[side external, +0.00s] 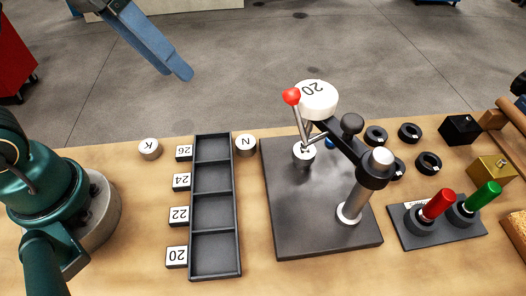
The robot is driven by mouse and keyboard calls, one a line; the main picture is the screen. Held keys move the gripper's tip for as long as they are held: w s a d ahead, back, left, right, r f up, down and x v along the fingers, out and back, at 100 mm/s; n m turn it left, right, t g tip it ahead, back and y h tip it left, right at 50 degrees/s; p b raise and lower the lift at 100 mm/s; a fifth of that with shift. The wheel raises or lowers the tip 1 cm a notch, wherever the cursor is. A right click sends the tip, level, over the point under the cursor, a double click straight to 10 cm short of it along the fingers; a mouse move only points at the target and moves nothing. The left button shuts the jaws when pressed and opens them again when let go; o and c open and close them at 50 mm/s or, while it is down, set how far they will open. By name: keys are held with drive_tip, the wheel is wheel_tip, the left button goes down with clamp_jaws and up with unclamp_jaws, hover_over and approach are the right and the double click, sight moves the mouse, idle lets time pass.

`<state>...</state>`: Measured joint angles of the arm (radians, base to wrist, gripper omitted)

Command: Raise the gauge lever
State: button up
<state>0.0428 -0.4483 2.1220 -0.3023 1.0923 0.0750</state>
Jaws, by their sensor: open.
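The gauge stand has a dark base plate (290,222), a pale post (352,203) and a dark arm (345,146). A small pale round piece (304,156) is on the plate under the gauge.
A dark four-compartment tray (238,215) with number tags stands left of the stand. Round pieces K (149,148) and N (245,145) lie beside it. Black rings (428,163) and a holder with red (438,204) and green (484,197) handles are at right.

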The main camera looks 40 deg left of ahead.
sight(292, 101)
drive_tip(key=w+d+f+g+h, duration=0.1)
drive_tip(key=w+d, duration=0.1)
drive_tip(key=d, duration=0.1)
drive_tip(key=w+d+f+g+h, duration=0.1)
drive_tip(key=w+d+g, duration=0.1)
drive_tip(key=w+d, duration=0.1)
drive_tip(key=w+d+m+g+h, duration=0.1)
drive_tip(key=w+d+g, duration=0.1)
drive_tip(key=d, duration=0.3)
drive_tip(key=shift+w+d+f+h, duration=0.25)
drive_tip(key=shift+w+f+h, duration=0.05)
drive_tip(key=shift+f+h, duration=0.1)
drive_tip(key=shift+x, duration=2.2)
clamp_jaws()
